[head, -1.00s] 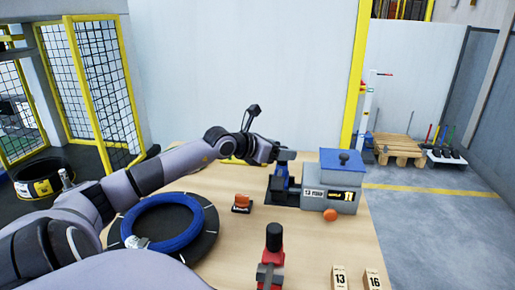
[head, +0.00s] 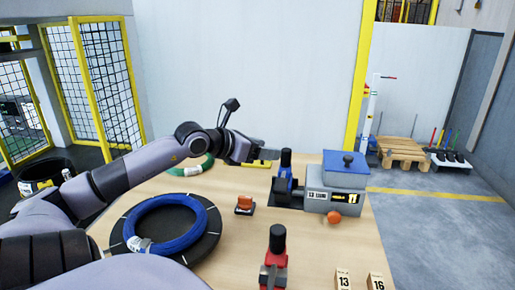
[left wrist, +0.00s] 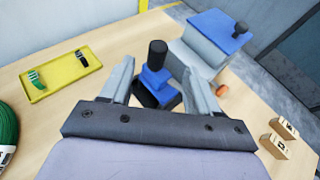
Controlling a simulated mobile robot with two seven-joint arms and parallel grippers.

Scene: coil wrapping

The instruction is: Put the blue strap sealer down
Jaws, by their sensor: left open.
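The blue strap sealer (head: 284,176) stands upright on the table, its black handle on top, on or against a dark base beside the grey machine. It also shows in the left wrist view (left wrist: 155,78), beyond and between my fingers. My left gripper (head: 274,148) is open and empty, above and to the left of the sealer in the head view. In the left wrist view the open fingers (left wrist: 162,88) stand apart with the sealer not gripped. My right gripper is not in view.
A grey machine with a blue lid (head: 338,182) is right of the sealer. A red tool (head: 273,262) stands in front. A blue coil (head: 158,248) lies on a black disc at left. A yellow tray (left wrist: 62,74) and green coil (left wrist: 6,135) are behind.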

